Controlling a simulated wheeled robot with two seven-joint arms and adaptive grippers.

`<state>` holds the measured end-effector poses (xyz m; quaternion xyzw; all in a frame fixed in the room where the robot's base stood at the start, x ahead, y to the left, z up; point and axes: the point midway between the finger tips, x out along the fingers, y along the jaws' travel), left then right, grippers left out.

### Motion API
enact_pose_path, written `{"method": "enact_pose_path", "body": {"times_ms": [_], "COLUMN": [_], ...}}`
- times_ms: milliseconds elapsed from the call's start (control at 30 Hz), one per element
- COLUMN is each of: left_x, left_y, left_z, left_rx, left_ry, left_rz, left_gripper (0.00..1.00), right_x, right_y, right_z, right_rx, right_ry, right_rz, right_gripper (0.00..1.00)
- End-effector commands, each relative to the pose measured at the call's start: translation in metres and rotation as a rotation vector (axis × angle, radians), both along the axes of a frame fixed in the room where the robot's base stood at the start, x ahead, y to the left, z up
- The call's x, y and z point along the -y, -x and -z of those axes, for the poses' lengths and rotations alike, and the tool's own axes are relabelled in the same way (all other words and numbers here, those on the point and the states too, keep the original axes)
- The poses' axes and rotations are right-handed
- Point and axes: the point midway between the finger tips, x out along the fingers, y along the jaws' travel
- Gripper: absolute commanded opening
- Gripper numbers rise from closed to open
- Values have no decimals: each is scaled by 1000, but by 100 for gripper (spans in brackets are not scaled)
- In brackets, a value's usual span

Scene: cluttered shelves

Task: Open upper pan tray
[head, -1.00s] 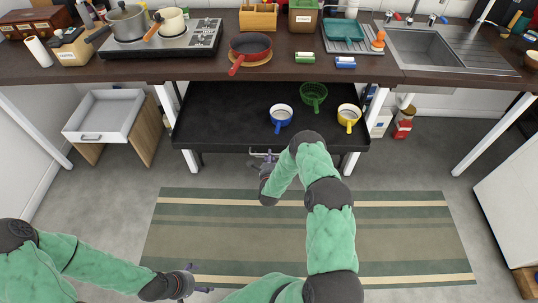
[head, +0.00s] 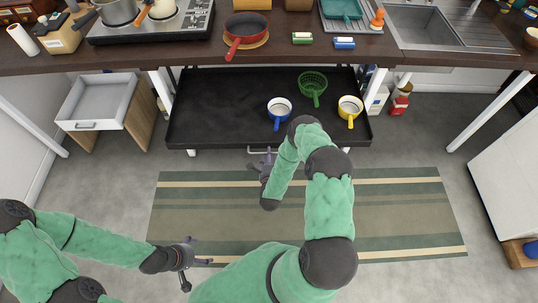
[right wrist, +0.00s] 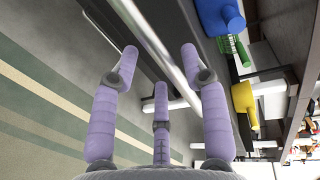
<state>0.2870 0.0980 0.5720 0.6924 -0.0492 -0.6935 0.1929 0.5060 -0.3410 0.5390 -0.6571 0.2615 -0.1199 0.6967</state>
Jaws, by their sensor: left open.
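The upper pan tray (head: 215,105) is a wide black tray under the counter, pulled well out. A blue pan (head: 279,108), a green strainer (head: 313,84) and a yellow pan (head: 350,107) stand on its right half. Its bar handle (head: 256,151) is at the middle of the front edge. My right gripper (head: 265,161) is at this handle. In the right wrist view its fingers (right wrist: 160,75) are spread apart, with the metal bar (right wrist: 150,38) passing between them; firm contact cannot be told. My left gripper (head: 196,256) is open and empty, low over the rug.
The counter (head: 110,58) above holds a red pan (head: 247,30), a stove (head: 150,28) and a sink (head: 425,30). A white drawer (head: 98,100) stands open at the left. The striped rug (head: 400,205) lies on clear floor before the tray.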

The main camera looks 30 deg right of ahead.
Motion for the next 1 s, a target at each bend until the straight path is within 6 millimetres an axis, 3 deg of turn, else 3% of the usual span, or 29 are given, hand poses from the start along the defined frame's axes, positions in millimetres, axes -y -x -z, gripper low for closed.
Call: {"method": "enact_pose_path", "body": {"times_ms": [367, 800, 1000], "left_x": [0, 0, 0], "left_y": [0, 0, 0], "left_z": [0, 0, 0], "left_rx": [0, 0, 0], "left_ry": [0, 0, 0], "left_rz": [0, 0, 0], "left_gripper": [92, 92, 92], "right_x": [-3, -44, -57], "right_y": [5, 72, 92], "right_z": [-4, -20, -24], "right_rx": [6, 3, 4], "right_ry": [4, 2, 3], "right_rz": [0, 0, 0], "right_gripper": [46, 46, 46]}}
